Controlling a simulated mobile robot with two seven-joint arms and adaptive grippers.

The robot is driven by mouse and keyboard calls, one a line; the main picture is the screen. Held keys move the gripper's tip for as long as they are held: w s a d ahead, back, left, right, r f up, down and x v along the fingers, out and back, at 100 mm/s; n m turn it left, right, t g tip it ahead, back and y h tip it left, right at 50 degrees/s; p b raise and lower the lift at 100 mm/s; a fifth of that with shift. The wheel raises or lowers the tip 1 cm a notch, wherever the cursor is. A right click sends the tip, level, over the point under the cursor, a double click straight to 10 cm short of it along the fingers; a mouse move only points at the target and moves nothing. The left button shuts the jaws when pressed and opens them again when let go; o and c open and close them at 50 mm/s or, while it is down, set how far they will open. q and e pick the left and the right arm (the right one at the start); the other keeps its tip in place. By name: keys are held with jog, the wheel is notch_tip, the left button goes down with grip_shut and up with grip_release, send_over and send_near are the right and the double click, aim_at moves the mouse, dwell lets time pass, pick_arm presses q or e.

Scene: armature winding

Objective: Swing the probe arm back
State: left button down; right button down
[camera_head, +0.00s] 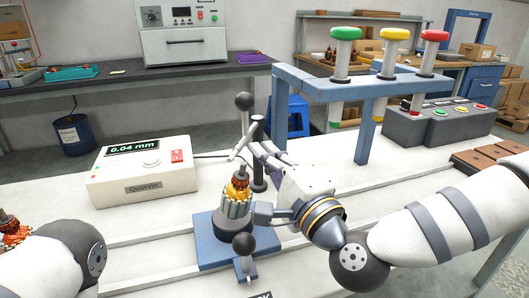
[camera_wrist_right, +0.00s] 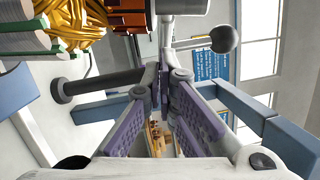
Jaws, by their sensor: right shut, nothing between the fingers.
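The armature (camera_head: 238,190), with copper windings and a grey slotted core, stands upright in the blue fixture (camera_head: 216,238). Behind it is a dark post (camera_head: 258,178) with the grey probe arm (camera_head: 245,142) near its top, just above the armature. A rod with a black ball knob (camera_head: 243,101) rises there; a ball knob also shows in the right wrist view (camera_wrist_right: 222,38). My right gripper (camera_head: 262,155) is shut and empty, beside the post and probe arm; I cannot tell whether it touches them. Its purple pads show in the right wrist view (camera_wrist_right: 160,88). My left gripper is out of view.
A white gauge box (camera_head: 145,170) reading 0.04 mm stands left of the fixture. A blue frame (camera_head: 364,130) with green, yellow and red handles stands at the right, near a grey button box (camera_head: 438,122). Another copper-wound armature (camera_head: 14,232) is at the left edge.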

dwell(0.3)
jog(key=a, duration=0.3)
jog(key=shift+f, duration=0.1)
dwell(0.3)
